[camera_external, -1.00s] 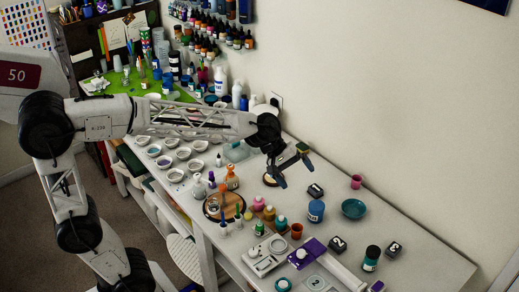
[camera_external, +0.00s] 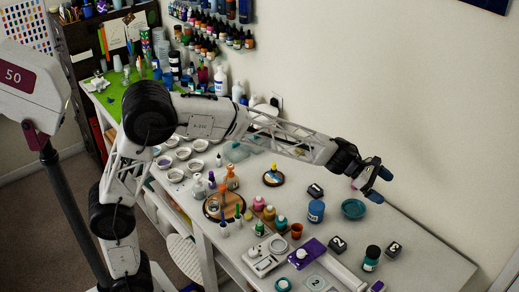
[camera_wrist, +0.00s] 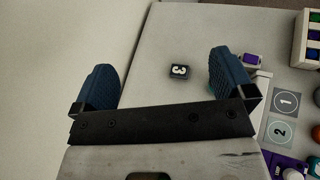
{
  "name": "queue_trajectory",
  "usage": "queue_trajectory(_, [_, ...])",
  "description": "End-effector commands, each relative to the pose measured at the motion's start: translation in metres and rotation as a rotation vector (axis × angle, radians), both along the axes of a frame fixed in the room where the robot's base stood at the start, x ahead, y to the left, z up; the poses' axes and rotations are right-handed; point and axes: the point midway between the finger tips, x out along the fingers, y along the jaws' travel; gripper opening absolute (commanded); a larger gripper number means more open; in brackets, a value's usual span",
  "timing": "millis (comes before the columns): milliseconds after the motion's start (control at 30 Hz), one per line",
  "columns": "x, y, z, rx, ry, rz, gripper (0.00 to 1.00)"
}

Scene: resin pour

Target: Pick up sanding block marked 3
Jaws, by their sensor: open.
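The sanding block marked 3 (camera_wrist: 179,71) is a small dark block with a white label, lying on the pale table in the wrist view. It shows between my two blue fingers, beyond and below them, untouched. In the external view it seems to be the dark block at the right (camera_external: 393,248), though its mark is too small to read surely. My gripper (camera_external: 379,184) is open and empty, high above the table near the teal bowl. It also shows in the wrist view (camera_wrist: 163,68), fingers wide apart.
Two other dark blocks stand near the blue jar (camera_external: 337,243) (camera_external: 315,191). A teal-and-dark jar (camera_external: 372,258) stands close left of the right-hand block. The teal bowl (camera_external: 353,209) lies behind. Numbered squares (camera_wrist: 286,101) are at the wrist view's right. The table's right end is clear.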

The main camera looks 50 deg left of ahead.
Motion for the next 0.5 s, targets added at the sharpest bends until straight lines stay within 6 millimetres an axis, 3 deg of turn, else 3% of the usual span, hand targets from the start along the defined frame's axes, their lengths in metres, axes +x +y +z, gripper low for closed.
queue_trajectory(400, [0.027, -0.031, -0.017, -0.094, 0.107, 0.081, 1.0])
queue_trajectory(500, [0.026, -0.029, -0.037, -0.091, 0.107, 0.08, 1.0])
